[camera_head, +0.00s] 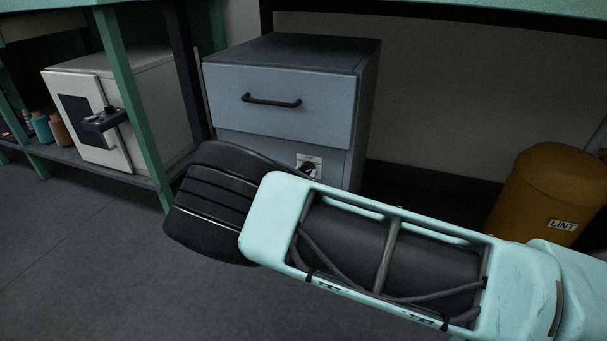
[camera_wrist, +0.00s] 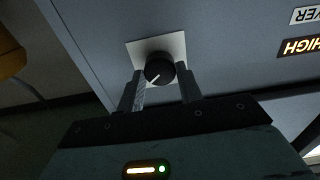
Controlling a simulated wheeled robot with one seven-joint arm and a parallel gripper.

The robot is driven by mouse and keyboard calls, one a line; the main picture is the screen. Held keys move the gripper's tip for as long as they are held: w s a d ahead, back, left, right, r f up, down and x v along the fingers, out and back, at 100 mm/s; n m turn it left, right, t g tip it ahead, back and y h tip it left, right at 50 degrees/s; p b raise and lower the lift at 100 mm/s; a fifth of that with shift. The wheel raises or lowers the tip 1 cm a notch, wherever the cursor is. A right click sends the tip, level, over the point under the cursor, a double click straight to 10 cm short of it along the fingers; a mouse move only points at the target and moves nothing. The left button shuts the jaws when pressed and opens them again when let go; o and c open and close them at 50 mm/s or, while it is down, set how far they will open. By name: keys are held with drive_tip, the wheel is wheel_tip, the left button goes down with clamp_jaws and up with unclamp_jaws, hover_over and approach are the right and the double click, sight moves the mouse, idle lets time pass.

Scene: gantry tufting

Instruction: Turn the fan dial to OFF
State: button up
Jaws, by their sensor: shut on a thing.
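The fan dial (camera_wrist: 158,67) is a round black knob on a pale square plate (camera_wrist: 134,49), on the grey cabinet front in the wrist view. Its white pointer line slants to the lower left of that picture. My gripper (camera_wrist: 160,70) has one finger on each side of the dial and is shut on it. A lit HIGH label (camera_wrist: 301,47) shows upside down at the right, beside a white label partly cut off. No OFF mark can be made out. In the head view the plate (camera_head: 309,159) and dark knob show just above my arm, which hides the gripper.
The grey cabinet (camera_head: 280,95) has a drawer with a black handle (camera_head: 271,101). An orange LINT bin (camera_head: 545,190) stands at the right. A cream box (camera_head: 95,115) sits on a green-framed shelf at the left. The floor at lower left is clear.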

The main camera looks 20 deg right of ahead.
drive_tip(key=n+p, duration=0.2)
drive_tip(key=n, duration=0.1)
drive_tip(key=shift+r, duration=0.2)
drive_tip(key=n+p, duration=0.2)
drive_tip(key=n, duration=0.2)
drive_tip(key=n+p, duration=0.2)
drive_tip(key=n, duration=0.4)
drive_tip(key=shift+f+p, duration=0.1)
drive_tip(key=shift+p, duration=0.3)
drive_tip(key=n+p, duration=0.1)
drive_tip(key=n, duration=0.3)
drive_tip(key=shift+f+n, duration=0.1)
drive_tip(key=shift+n, duration=0.3)
drive_tip(key=shift+n+p, duration=0.35)
drive_tip(key=shift+n, duration=2.25)
drive_tip(key=o, duration=1)
drive_tip(key=shift+a, duration=0.1)
drive_tip(key=p+v, duration=0.4)
drive_tip(key=v, duration=1.3)
drive_tip(key=shift+s, duration=0.15)
